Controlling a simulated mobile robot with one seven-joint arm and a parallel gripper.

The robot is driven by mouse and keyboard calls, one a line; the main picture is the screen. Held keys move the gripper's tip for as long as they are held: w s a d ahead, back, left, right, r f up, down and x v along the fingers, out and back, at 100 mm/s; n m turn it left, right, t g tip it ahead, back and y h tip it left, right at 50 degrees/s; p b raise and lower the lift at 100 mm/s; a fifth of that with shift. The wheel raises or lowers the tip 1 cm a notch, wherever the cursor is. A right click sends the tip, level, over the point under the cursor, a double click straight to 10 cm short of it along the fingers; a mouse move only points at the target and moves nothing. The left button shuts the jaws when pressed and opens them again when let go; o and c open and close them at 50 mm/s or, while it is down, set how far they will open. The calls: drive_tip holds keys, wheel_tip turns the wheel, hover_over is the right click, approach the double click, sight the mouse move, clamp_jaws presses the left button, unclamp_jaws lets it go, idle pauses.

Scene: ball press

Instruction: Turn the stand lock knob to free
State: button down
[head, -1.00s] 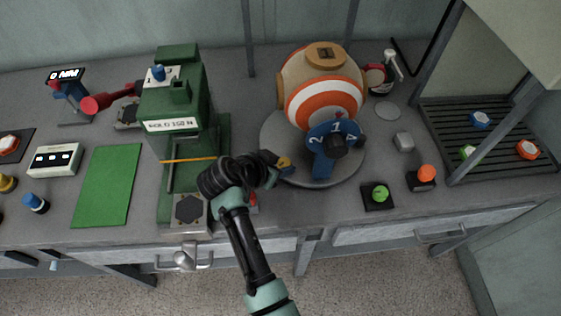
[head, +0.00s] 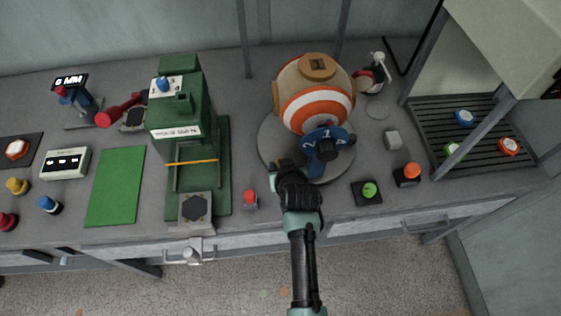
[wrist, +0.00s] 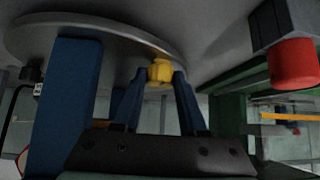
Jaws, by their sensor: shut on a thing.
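The lock knob (wrist: 160,71) is small and yellow and sits at the rim of the round grey stand (wrist: 105,28). The stand also shows in the head view (head: 268,148), with the large orange-and-white ball (head: 318,95) on it. My gripper (wrist: 159,78) is shut on the knob, with one blue finger on each side. In the head view my gripper (head: 279,168) is at the stand's front-left edge, and my wrist hides most of the knob. I cannot read the knob's lock position from any mark.
A blue numbered bracket (head: 325,150) stands on the disc close to the right of my gripper. A green button (head: 369,190) and an orange button (head: 411,171) are to the right.

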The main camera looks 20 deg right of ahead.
drive_tip(key=shift+d+n+y, duration=0.1)
drive_tip(key=shift+n+y, duration=0.5)
drive_tip(key=shift+n, duration=0.1)
drive_tip(key=shift+c, duration=2.3)
unclamp_jaws()
drive_tip(key=shift+s, duration=0.1)
drive_tip(key=v, duration=1.2)
drive_tip(key=shift+s+r, duration=0.25)
drive_tip(key=shift+s, duration=0.1)
